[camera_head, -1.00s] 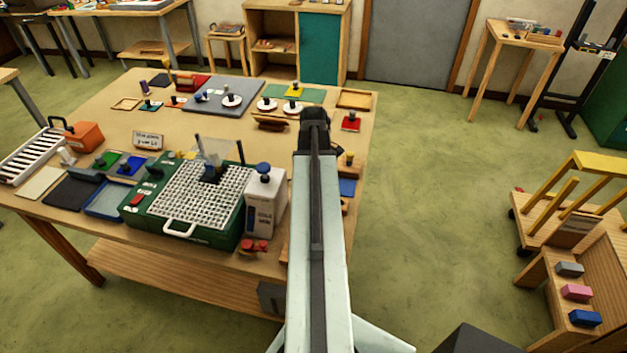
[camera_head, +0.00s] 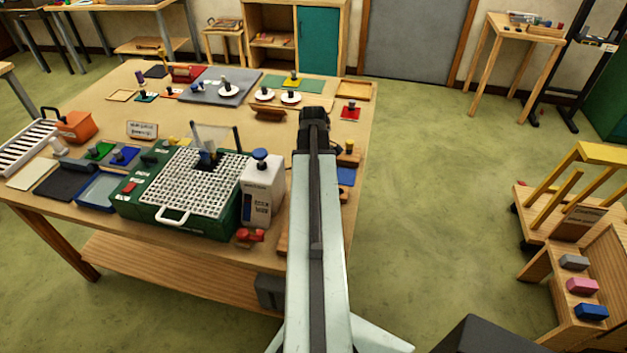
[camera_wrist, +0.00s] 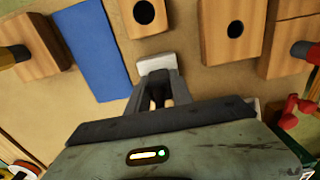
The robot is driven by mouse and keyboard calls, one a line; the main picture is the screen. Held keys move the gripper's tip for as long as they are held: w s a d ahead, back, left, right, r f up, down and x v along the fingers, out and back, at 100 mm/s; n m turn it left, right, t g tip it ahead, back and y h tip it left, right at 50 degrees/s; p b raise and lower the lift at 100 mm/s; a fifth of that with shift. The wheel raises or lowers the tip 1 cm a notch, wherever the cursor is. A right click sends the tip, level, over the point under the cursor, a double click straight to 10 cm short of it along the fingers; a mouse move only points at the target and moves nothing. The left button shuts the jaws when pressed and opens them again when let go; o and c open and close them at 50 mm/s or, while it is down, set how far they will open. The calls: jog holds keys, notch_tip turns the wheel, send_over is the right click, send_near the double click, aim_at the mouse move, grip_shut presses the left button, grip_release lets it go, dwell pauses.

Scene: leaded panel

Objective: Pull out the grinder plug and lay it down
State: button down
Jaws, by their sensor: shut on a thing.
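In the wrist view my gripper (camera_wrist: 158,82) is shut on a small dark piece, which I take to be the grinder plug (camera_wrist: 160,97). The fingers cover much of it. A small white block (camera_wrist: 155,64) shows just beyond the fingertips; I cannot tell whether the plug touches it. In the head view the grinder (camera_head: 185,190) is a green box with a white grid top and a clear shield, on the table left of my arm. My arm hides the gripper and plug there. I cannot make out the plug's cord.
A blue mat (camera_wrist: 85,48) and wooden blocks with holes (camera_wrist: 228,28) lie near the gripper in the wrist view. A white container (camera_head: 262,190) and red item (camera_head: 250,236) stand between grinder and arm.

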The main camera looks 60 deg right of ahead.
jog(key=shift+r+p, duration=0.9)
dwell(0.8)
jog(key=shift+r+p, duration=0.65)
jog(key=shift+p, duration=0.05)
jog(key=shift+s, duration=0.15)
